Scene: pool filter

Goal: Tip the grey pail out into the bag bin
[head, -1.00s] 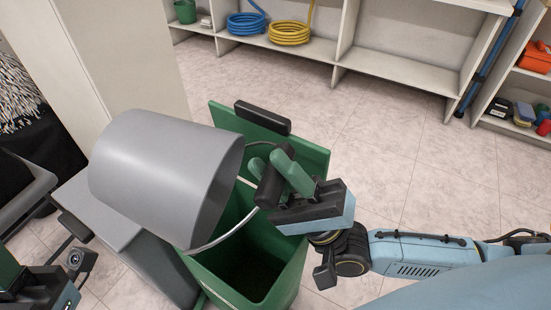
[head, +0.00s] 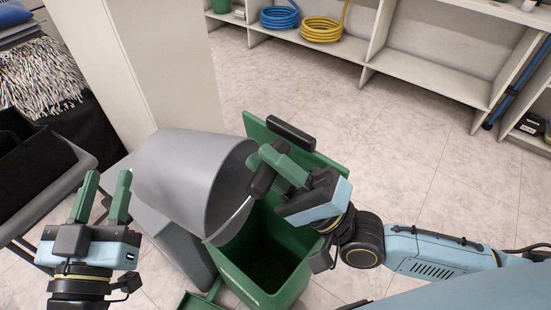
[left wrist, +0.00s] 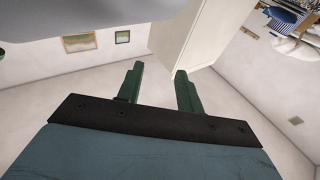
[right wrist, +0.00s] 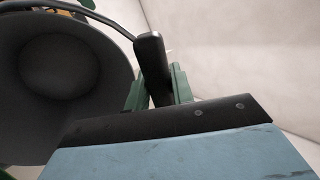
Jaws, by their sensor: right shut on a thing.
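The grey pail (head: 170,175) lies tipped on its side, its mouth facing right at the near-left rim of the green bin (head: 262,262). The bin's lid (head: 318,152) stands open behind. My right gripper (head: 270,158) is shut on the black grip of the pail's wire handle (head: 262,180); the grip also shows in the right wrist view (right wrist: 152,65). That view looks into the pail (right wrist: 60,75), whose dark inside shows no clear contents. My left gripper (head: 105,180) is open and empty, left of the pail and apart from it; its fingers show in the left wrist view (left wrist: 160,90).
A grey stand or box (head: 185,250) is under the pail, beside the bin. A tall pale cabinet (head: 140,70) stands behind. A black-lined cart (head: 40,180) is at the left. Shelves with blue (head: 280,17) and yellow (head: 322,28) hoses line the back. Floor at right is clear.

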